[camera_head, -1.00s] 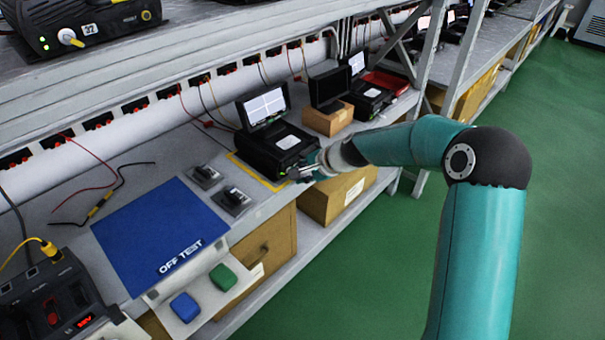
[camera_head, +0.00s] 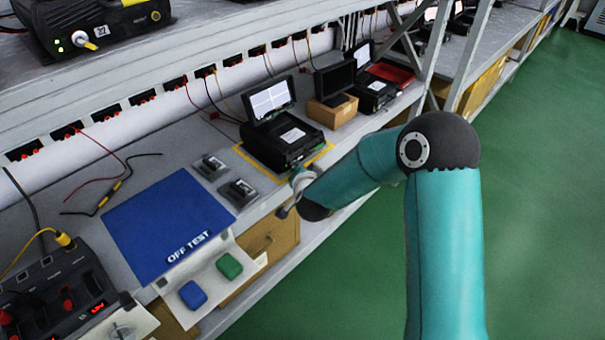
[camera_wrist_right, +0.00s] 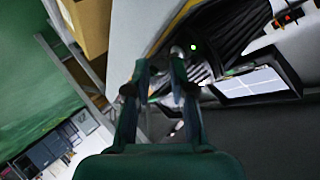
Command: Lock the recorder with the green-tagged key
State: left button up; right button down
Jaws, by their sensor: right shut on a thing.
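The recorder (camera_head: 283,143) is a black case with its lid up and a lit screen (camera_head: 270,102), inside a yellow outline on the bench. It also shows in the wrist view, with its lit screen (camera_wrist_right: 250,82) at the right. My right gripper (camera_wrist_right: 158,80) is off the recorder's front side. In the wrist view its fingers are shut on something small. That thing is too dark to make out, and I cannot see a green tag or a key clearly. My left gripper is not in view.
Two small black blocks with silver tops (camera_head: 239,191) stand between the recorder and the blue mat (camera_head: 168,225). Green (camera_head: 229,266) and blue (camera_head: 193,294) pads lie in front. A cardboard box (camera_head: 333,112) stands right of the recorder. Green floor is clear at right.

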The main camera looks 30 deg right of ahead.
jog(key=shift+s+a+f+n+t+h+b, duration=0.1)
jog(key=shift+a+f+n+t+h+b, duration=0.3)
jog(key=shift+b, duration=0.55)
jog(key=shift+d, duration=0.15)
jog(key=shift+f, duration=0.1)
jog(key=c, duration=1.3)
grip_release()
jog(key=shift+o, duration=0.2)
jog(key=shift+r, duration=0.25)
jog(key=v, duration=1.1)
jog(key=shift+s+a, duration=0.25)
jog(key=shift+s, duration=0.1)
